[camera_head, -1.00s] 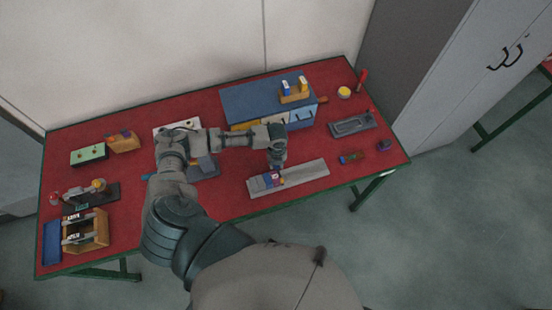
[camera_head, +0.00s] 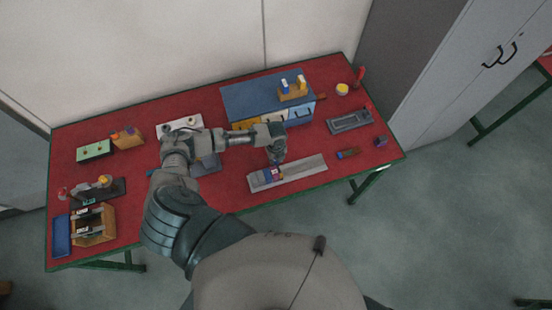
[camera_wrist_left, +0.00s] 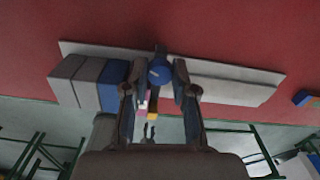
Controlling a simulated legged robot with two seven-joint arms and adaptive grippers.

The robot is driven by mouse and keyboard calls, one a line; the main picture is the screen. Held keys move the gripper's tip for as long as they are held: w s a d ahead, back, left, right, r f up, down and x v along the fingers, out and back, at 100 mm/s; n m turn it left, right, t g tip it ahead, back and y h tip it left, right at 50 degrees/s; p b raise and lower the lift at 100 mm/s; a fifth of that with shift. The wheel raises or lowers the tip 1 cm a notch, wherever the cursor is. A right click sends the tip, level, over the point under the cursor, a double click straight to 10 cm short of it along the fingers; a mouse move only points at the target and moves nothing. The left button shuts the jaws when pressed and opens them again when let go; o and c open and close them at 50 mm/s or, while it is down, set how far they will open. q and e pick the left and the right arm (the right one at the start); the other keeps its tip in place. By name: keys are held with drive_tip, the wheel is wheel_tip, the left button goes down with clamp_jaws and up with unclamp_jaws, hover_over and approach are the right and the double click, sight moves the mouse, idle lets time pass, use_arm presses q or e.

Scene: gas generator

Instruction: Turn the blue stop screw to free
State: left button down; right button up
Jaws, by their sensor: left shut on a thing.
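The blue stop screw (camera_wrist_left: 159,72) shows as a round blue head in the left wrist view, between my left gripper's two fingers. My left gripper (camera_head: 277,160) is shut on it, pointing down at the grey rail fixture (camera_head: 305,169) near the table's front edge. The fixture also shows in the left wrist view (camera_wrist_left: 232,90), with grey blocks (camera_wrist_left: 78,80) and a blue block (camera_wrist_left: 113,86) at its left part. In the head view the screw is hidden by the gripper. My right gripper is not in view.
A blue box (camera_head: 262,96) with a small wooden holder (camera_head: 293,92) on top stands behind the gripper. A dark tray (camera_head: 349,121) lies to the right. Wooden and black stands fill the table's left end.

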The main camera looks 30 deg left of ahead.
use_arm(q)
drive_tip(key=shift+s, duration=0.1)
drive_tip(key=c, duration=0.9)
unclamp_jaws()
drive_tip(key=shift+c, duration=0.2)
drive_tip(key=shift+r, duration=0.1)
drive_tip(key=shift+r, duration=0.35)
wheel_tip(320, 180, up, 11)
drive_tip(key=shift+a, duration=0.1)
